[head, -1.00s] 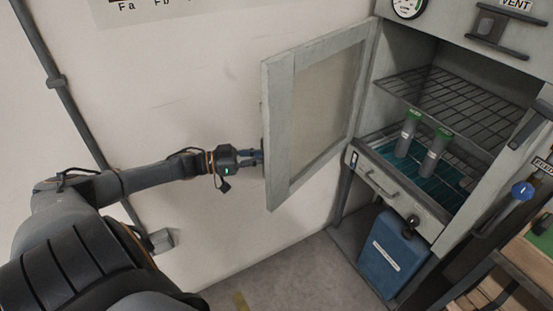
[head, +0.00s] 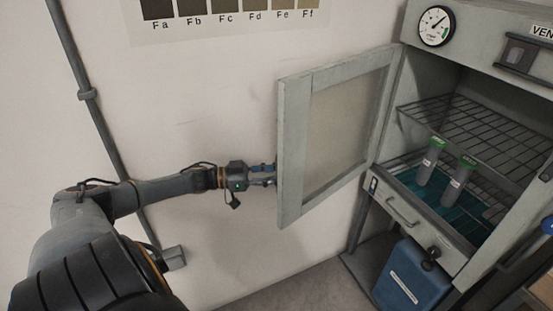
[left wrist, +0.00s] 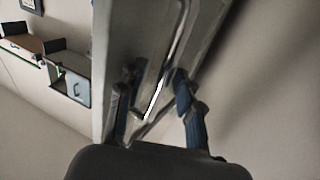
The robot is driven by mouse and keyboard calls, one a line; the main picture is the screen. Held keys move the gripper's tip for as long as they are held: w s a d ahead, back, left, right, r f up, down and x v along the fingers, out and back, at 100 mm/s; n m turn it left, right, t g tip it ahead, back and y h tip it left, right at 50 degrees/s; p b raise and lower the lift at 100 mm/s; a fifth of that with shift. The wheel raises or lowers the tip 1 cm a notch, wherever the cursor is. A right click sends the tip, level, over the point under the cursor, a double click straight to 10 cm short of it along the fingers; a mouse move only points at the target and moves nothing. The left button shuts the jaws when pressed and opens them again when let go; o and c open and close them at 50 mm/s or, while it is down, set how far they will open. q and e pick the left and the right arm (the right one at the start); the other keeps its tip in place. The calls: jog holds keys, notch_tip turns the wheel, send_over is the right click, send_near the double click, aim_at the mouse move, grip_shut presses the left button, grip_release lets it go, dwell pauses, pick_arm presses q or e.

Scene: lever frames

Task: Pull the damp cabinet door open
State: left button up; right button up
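The cabinet door (head: 292,150), a pale grey frame with a cloudy pane (head: 345,115), stands wide open. It swings out to the left from the cabinet's (head: 385,150) left edge. My left gripper (head: 268,174) is at the door's outer face, near its free edge; the door hides the fingertips in the head view. In the left wrist view, the blue-padded fingers of my left gripper (left wrist: 158,95) stand apart on either side of a thin metal handle (left wrist: 155,97) on the door (left wrist: 108,50). A gap shows between them. My right gripper is in neither view.
Inside the cabinet are wire shelves (head: 480,125) and two green-capped bottles (head: 430,163) over a teal tray. A drawer (head: 415,218) and a blue container (head: 410,280) are below. The wall behind the door is close; a pipe (head: 85,94) runs down it.

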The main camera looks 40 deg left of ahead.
pick_arm(q)
jog(key=shift+w, duration=0.1)
jog(key=v, duration=0.7)
jog(key=shift+s, duration=0.3)
jog(key=shift+a, duration=0.15)
jog(key=s+a+f+n+y, duration=0.2)
jog(key=f+y, duration=0.2)
jog(key=f, duration=0.7)
jog(key=s+a+f+n+y, duration=0.1)
jog(key=s+f+n+y, duration=0.3)
jog(key=f, duration=0.6)
jog(key=s+d+f+g+y, duration=0.2)
jog(key=s+f, duration=0.1)
jog(key=f, duration=0.5)
jog(key=s+d+f+g+y, duration=0.15)
jog(key=s+f, duration=0.25)
jog(key=f, duration=0.4)
jog(key=s+d+f+g, duration=0.4)
jog(key=s+d+f, duration=0.5)
jog(key=s+d, duration=0.3)
jog(key=s+d+f+g, duration=0.5)
jog(key=s+d+f, duration=0.4)
jog(key=s+d, duration=0.3)
jog(key=d, duration=0.3)
jog(key=shift+s+f+m, duration=0.2)
jog(key=shift+s+m, duration=0.05)
jog(key=shift+m, duration=0.15)
